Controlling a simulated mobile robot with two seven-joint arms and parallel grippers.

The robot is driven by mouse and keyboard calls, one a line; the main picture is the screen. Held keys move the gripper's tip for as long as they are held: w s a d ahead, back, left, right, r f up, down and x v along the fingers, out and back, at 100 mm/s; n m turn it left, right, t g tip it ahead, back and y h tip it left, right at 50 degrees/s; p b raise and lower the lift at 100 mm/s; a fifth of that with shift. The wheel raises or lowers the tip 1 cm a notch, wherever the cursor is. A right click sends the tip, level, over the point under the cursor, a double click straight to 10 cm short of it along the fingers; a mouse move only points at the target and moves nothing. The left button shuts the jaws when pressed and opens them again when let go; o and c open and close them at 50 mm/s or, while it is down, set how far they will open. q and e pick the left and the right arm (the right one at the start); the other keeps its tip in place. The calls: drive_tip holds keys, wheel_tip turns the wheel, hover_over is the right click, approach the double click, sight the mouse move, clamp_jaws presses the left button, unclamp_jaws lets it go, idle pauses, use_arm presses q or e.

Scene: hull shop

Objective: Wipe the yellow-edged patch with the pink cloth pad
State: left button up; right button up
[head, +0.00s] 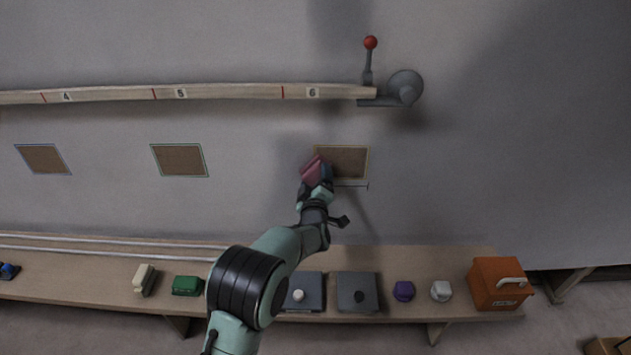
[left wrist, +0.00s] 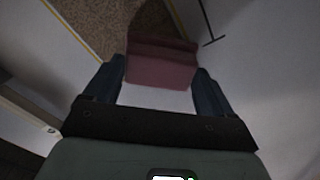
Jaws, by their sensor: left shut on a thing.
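The yellow-edged patch (head: 347,161) is a brown rectangle on the grey hull wall, under the 6 mark of the rail. The pink cloth pad (head: 312,171) is at the patch's left edge in the head view. My left gripper (head: 321,182) is shut on the pad. In the left wrist view the pad (left wrist: 161,62) sits between the two dark fingers (left wrist: 160,88), with the brown patch (left wrist: 98,22) beyond it. I cannot tell whether the pad touches the wall. My right gripper is not in view.
A blue-edged patch (head: 43,158) and a green-edged patch (head: 180,160) are farther left. A rail (head: 220,92) with a red-knobbed lever (head: 370,43) runs above. The bench (head: 450,262) below holds a green block (head: 187,285), a purple item (head: 403,290) and an orange box (head: 499,285).

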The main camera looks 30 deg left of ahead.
use_arm(q)
drive_tip(key=w+d+r+p, duration=0.2)
drive_tip(key=w+d, duration=0.4)
drive_tip(key=d, duration=0.3)
drive_tip(key=shift+d, duration=0.3)
idle(2.2)
